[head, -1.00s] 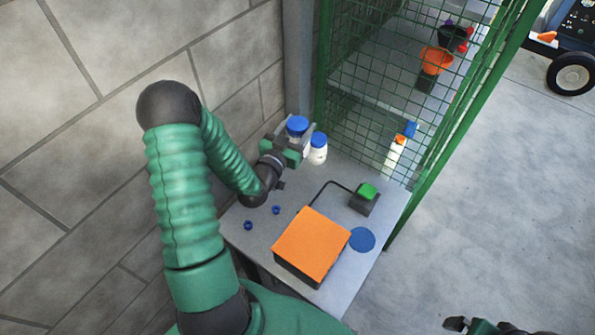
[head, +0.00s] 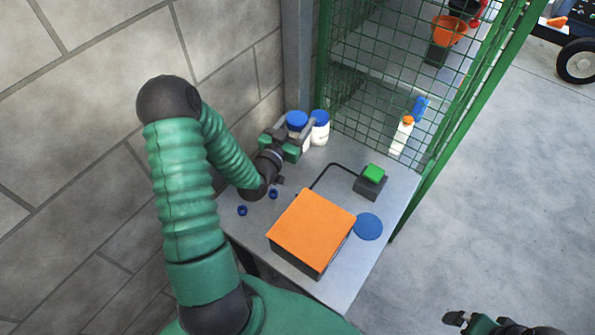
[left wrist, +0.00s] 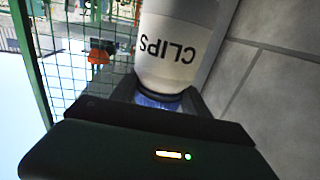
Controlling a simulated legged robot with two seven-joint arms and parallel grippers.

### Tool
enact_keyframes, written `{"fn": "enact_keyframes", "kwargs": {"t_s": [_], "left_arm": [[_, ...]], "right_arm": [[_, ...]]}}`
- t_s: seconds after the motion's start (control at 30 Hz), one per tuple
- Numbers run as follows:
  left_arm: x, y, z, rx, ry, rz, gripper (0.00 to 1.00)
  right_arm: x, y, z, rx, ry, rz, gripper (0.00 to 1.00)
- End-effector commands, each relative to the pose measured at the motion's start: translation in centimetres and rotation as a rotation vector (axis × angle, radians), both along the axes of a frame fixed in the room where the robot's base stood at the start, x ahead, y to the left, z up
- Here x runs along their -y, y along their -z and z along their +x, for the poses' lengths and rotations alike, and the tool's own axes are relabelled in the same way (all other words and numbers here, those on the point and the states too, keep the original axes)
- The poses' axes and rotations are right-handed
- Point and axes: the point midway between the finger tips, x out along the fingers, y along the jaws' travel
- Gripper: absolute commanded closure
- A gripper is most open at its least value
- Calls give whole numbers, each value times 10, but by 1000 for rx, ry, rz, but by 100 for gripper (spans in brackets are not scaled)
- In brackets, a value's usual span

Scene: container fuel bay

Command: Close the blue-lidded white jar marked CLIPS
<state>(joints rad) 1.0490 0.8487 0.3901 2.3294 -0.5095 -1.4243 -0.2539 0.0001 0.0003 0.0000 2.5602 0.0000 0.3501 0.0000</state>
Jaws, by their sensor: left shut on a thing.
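The white jar marked CLIPS (left wrist: 178,45) fills the upper middle of the left wrist view, its lettering upside down there. A blue lid (left wrist: 158,101) shows at its neck between the dark fingers; in the head view its top (head: 297,119) is at my left gripper (head: 299,132). That gripper is shut on the lid, at the table's back left corner. I cannot tell whether the lid is seated. The jar body is mostly hidden in the head view. My right gripper (head: 456,319) is partly in view at the bottom right, away from the table; its opening is unclear.
Another blue-lidded white jar (head: 319,128) stands close right of my left gripper. A green button box (head: 372,180), orange-topped box (head: 312,232), blue disc (head: 368,227) and two small blue rings (head: 273,194) are on the table. Wall at left, green mesh fence (head: 385,90) behind.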

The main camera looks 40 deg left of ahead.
Motion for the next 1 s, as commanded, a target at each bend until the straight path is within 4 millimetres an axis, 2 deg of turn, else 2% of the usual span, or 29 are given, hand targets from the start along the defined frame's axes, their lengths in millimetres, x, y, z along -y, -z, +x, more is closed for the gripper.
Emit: {"fn": "enact_keyframes", "kwargs": {"t_s": [0.27,0.6,0.9,1.0], "left_arm": [[1,-2,0,1,0,2,100],[0,54,0,2,0,0,100],[1,56,0,3,1,2,100],[1,66,0,1,0,0,100]], "right_arm": [[0,-1,0,1,0,0,0],[0,8,0,1,0,0,0],[0,8,0,1,0,0,0],[0,10,0,1,0,0,0]]}}
